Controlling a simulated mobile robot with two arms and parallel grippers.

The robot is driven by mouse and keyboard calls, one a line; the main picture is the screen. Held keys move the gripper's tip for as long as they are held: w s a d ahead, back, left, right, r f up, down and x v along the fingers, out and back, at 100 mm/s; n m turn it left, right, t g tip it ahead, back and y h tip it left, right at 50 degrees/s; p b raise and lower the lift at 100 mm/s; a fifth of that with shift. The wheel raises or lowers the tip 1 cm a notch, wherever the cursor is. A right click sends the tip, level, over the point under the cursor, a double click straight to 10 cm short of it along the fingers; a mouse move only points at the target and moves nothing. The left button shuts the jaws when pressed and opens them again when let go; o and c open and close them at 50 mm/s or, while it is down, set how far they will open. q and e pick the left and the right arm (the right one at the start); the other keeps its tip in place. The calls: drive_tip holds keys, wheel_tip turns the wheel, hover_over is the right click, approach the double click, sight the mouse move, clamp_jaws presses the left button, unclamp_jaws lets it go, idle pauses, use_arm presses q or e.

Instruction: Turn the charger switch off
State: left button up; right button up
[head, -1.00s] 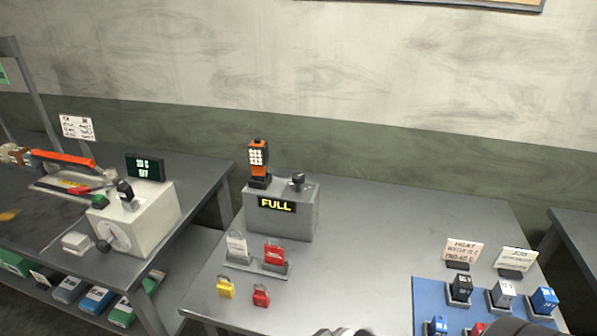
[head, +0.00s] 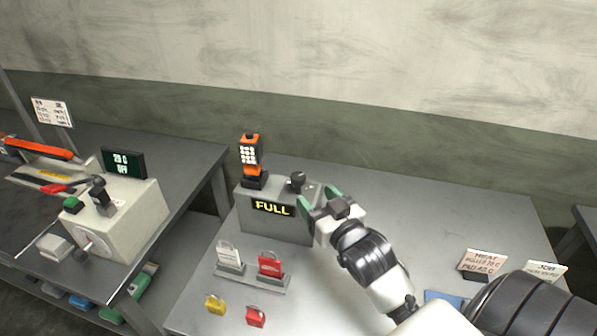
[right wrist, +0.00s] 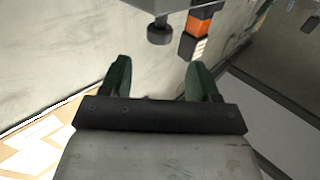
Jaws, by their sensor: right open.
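The charger (head: 262,224) is a grey box on the middle table, with a lit yellow "FULL" display (head: 273,207). A dark knob-like switch (head: 297,182) stands on its top right; it also shows in the right wrist view (right wrist: 160,33). An orange and black device (head: 250,157) with a lit white face stands on the top left, also in the right wrist view (right wrist: 197,26). My right gripper (head: 319,196) is open and empty at the charger's right side, close to the switch, with green fingers apart. In the right wrist view the switch lies beyond the fingertips (right wrist: 159,72). My left gripper is out of view.
Grey and red padlocks (head: 270,264) stand on a small rack before the charger; yellow and red ones (head: 215,304) lie nearer. A white control box (head: 125,222) is on the left table. Sign cards (head: 482,262) stand at the right.

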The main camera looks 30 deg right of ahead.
sight(302, 182)
drive_tip(key=w+p, duration=0.1)
drive_tip(key=w, duration=0.2)
drive_tip(key=shift+w+d+r, duration=0.1)
drive_tip(key=shift+w+r, duration=0.05)
drive_tip(key=shift+w, duration=0.2)
drive_tip(key=w, duration=0.4)
drive_tip(key=shift+d+f+p, duration=0.25)
drive_tip(key=shift+d+p, duration=0.1)
drive_tip(key=shift+w+a, duration=0.1)
drive_tip(key=shift+w, duration=0.25)
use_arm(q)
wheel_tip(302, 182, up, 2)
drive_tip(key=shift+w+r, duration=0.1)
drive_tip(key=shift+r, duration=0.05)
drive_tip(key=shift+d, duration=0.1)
use_arm(e)
drive_tip(key=c, duration=0.9)
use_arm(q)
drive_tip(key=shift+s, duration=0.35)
